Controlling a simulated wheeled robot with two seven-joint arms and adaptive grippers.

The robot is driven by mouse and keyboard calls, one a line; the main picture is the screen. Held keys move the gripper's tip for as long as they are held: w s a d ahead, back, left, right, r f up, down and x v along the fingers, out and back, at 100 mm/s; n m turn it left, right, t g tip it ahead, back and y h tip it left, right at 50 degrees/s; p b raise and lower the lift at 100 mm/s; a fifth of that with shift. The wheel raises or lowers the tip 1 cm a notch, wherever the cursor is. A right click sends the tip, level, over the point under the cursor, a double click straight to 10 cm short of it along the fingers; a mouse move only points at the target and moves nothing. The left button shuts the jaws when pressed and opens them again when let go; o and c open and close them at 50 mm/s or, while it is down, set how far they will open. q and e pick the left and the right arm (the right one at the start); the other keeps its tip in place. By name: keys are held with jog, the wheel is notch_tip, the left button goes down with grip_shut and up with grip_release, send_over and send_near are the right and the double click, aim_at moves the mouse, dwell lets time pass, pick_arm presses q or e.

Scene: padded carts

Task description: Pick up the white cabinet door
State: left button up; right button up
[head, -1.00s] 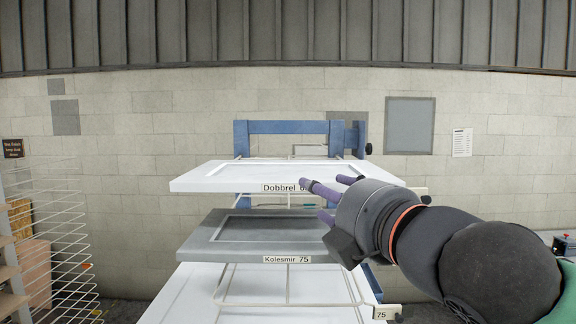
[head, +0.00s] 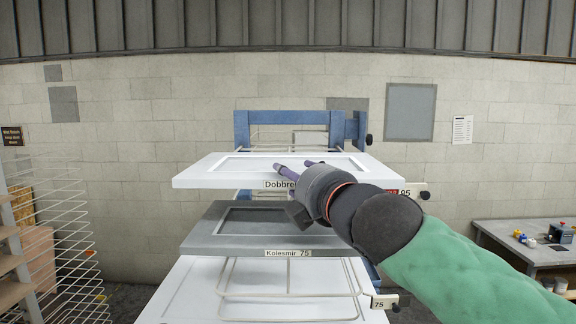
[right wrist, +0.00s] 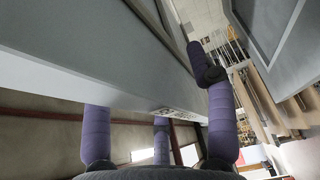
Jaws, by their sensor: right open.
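The upper white door (head: 222,170), labelled "Dobbrel", lies flat on the top level of a blue-framed rack. My right gripper (head: 294,166) is at its front edge, with two purple fingers over its top face. In the right wrist view the door (right wrist: 90,45) looks grey in shade, and its edge sits between my open fingers (right wrist: 165,110). One finger is on the underside, in the gap above the grey door. I cannot tell whether the fingers touch the door. Another white door (head: 190,290) lies at the bottom. My left gripper is not in view.
A grey door (head: 210,237) labelled "Kolesmir 75" lies just below, also in the right wrist view (right wrist: 280,40). The blue rack frame (head: 288,117) stands behind. A wire rack (head: 60,240) is at left, a workbench (head: 500,232) at right.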

jog(key=shift+s+d, duration=0.1)
jog(key=shift+s, duration=0.1)
jog(key=c, duration=0.3)
grip_shut()
jog(key=shift+r, duration=0.25)
